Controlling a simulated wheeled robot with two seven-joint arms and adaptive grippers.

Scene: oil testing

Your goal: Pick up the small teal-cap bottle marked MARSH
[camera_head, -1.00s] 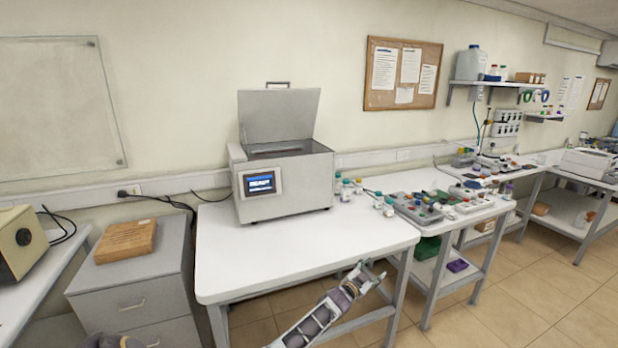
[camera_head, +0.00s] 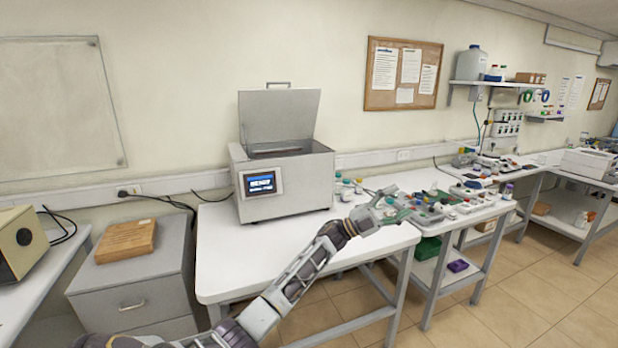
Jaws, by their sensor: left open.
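Several small bottles (camera_head: 347,190) with white, teal and other coloured caps stand on the white table just right of the grey machine. Their labels are too small to read, so I cannot tell which is marked MARSH. My left gripper (camera_head: 398,205) is open and empty. It reaches over the table's right part, just right of these bottles and in front of the tray of parts. The gripper covers the spot where small bottles stood at the tray's left edge. My right gripper is not in view.
The grey machine (camera_head: 285,185) has its lid raised and a lit screen. A tray (camera_head: 430,222) of coloured items lies to the right of my gripper. The white table's front left (camera_head: 235,265) is bare. A drawer cabinet with a brown box (camera_head: 126,240) stands at left.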

